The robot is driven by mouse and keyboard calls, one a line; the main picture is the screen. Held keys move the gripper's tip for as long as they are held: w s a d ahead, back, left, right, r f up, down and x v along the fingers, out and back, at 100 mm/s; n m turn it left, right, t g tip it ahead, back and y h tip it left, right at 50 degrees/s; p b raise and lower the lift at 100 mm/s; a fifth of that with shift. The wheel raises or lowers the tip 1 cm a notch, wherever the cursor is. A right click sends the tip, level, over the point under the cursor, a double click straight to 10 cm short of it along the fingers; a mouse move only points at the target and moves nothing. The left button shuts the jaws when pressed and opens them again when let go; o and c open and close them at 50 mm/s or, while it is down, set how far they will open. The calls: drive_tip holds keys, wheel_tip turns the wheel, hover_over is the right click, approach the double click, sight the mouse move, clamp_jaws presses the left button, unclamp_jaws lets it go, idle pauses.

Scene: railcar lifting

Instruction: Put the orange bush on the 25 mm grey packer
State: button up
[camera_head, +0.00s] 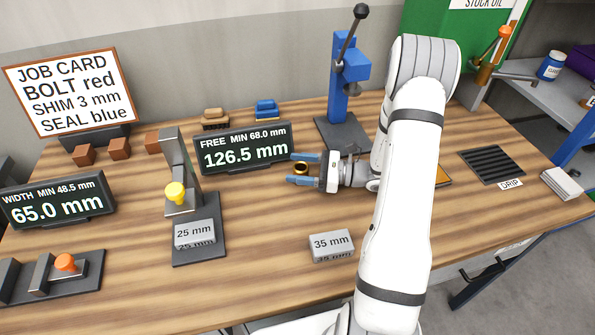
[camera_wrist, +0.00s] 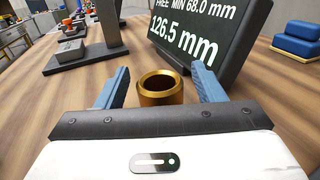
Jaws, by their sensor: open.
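The bush (camera_head: 301,169) is a short, hollow bronze-gold ring. It stands upright on the wooden bench, and its open top also shows in the wrist view (camera_wrist: 160,86). My gripper (camera_head: 299,169) is open, with its blue fingers on either side of the bush; I cannot tell whether either finger touches it. The 25 mm grey packer (camera_head: 195,235) is a block lying on the dark base plate of a grey upright stand (camera_head: 180,170), left of my gripper. The packer also shows small at upper left in the wrist view (camera_wrist: 70,52). Its top looks bare.
A yellow knob (camera_head: 175,192) on the stand sits just behind the packer. The FREE 126.5 mm display (camera_head: 245,148) stands close behind-left of my gripper. A 35 mm packer (camera_head: 331,246) lies in front. A blue press (camera_head: 345,85) stands behind. The bench between gripper and stand is clear.

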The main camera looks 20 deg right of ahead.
drive_tip(key=shift+w+a, duration=0.25)
drive_tip(key=shift+a, duration=0.45)
drive_tip(key=shift+c, duration=0.2)
drive_tip(key=c, duration=1.2)
clamp_jaws()
drive_tip(key=shift+r, duration=0.15)
